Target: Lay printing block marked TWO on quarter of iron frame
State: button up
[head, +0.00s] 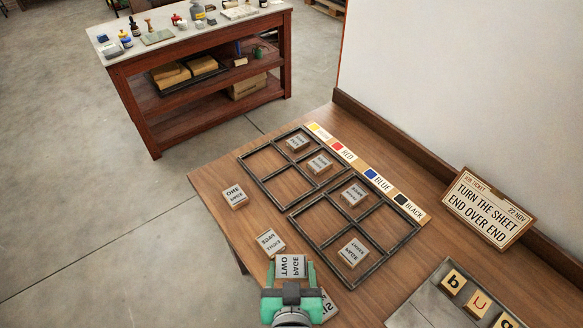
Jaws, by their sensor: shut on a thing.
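My gripper (291,275) is at the bottom centre, its green fingers shut on either side of the pale printing block marked TWO PAGE (291,264). The block is near the table's front left edge; I cannot tell its height above the wood. Two dark iron frames lie on the table, each in four quarters. The far frame (263,179) has blocks in its top and right quarters; its left and bottom quarters are empty. The near frame (318,256) has blocks in its top and bottom quarters; its left and right quarters are empty.
Loose blocks marked ONE (235,196) and THREE (270,242) lie left of the frames. Another block (328,306) is partly hidden by my gripper. Colour labels (378,181) line the frames' far side. A job ticket (488,207) and a letter tray (419,301) are at the right.

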notch_tip(320, 180, up, 22)
jog(key=s+p, duration=0.2)
jog(key=p, duration=2.9)
jog(key=shift+s, duration=0.25)
jog(key=shift+f, duration=0.1)
